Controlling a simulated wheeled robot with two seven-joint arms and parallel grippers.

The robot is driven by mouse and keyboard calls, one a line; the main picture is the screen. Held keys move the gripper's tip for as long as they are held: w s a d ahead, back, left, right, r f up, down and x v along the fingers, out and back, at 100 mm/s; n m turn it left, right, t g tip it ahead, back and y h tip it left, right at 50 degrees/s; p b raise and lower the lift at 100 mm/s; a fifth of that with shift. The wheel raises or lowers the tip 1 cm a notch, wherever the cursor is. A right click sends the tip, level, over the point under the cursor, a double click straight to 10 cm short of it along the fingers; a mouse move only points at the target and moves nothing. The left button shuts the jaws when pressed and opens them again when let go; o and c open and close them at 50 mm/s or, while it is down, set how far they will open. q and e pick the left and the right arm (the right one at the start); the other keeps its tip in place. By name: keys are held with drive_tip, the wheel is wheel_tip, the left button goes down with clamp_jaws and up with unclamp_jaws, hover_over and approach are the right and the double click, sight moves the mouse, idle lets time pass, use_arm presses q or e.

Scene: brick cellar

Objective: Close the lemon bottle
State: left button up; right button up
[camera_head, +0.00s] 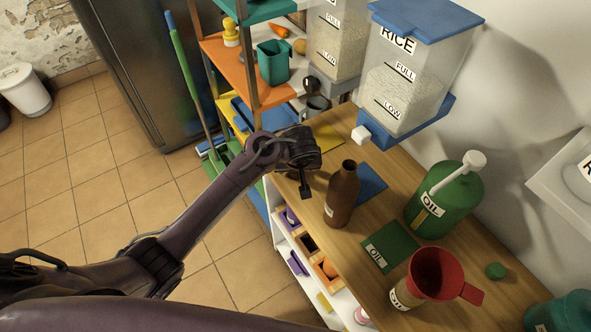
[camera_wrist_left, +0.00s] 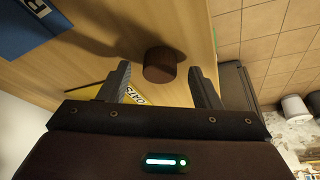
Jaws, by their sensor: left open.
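A brown bottle (camera_head: 342,195) stands upright on the wooden counter, and its neck shows no cap. Its pale label is too small to read, so I cannot confirm that it is the lemon bottle. My left gripper (camera_head: 305,190) is over the counter's left edge, left of the brown bottle, fingers pointing down. In the left wrist view, a short round dark brown piece (camera_wrist_left: 160,64), like a cap, is on the counter. It appears between the open fingers of my left gripper (camera_wrist_left: 162,82), touching neither as far as I see. My right gripper is not in view.
The rice dispenser (camera_head: 408,85) hangs above the counter's back. Flat blue (camera_head: 371,184) and green (camera_head: 390,246) cards lie nearby.

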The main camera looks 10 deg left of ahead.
use_arm(q)
drive_tip(key=shift+f, duration=0.1)
drive_tip(key=c, duration=1.1)
drive_tip(key=shift+o, duration=0.2)
wheel_tip(320, 180, up, 10)
drive_tip(key=shift+b, duration=0.35)
